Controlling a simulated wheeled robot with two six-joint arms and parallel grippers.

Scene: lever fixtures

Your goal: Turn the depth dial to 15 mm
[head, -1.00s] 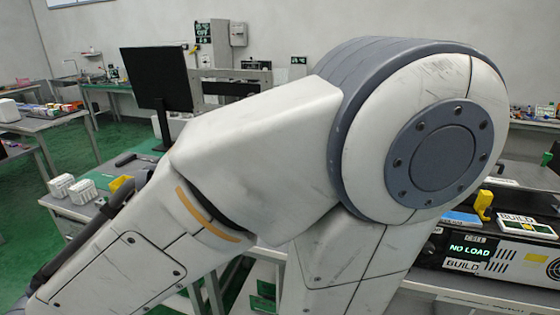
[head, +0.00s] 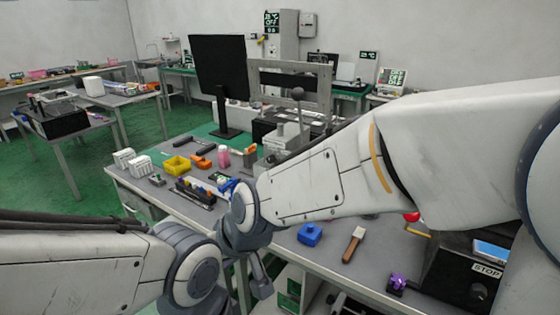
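I cannot make out a depth dial or a 15 mm mark in the head view. A grey fixture (head: 285,135) with an upright lever and dark ball knob (head: 298,94) stands on the workbench (head: 180,220), partly hidden behind my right arm. My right arm crosses from the right, and its wrist hangs over the bench's front edge. What looks like my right gripper (head: 261,279) points down below it, small and partly hidden, so its opening is unclear. My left arm comes in low from the left; its gripper is not in view.
A black monitor (head: 219,75) stands at the back of the bench. A yellow bin (head: 177,165), white blocks (head: 139,165), a blue block (head: 310,234) and a wooden-handled tool (head: 353,245) lie on it. A black box marked STOP (head: 455,275) is at the right.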

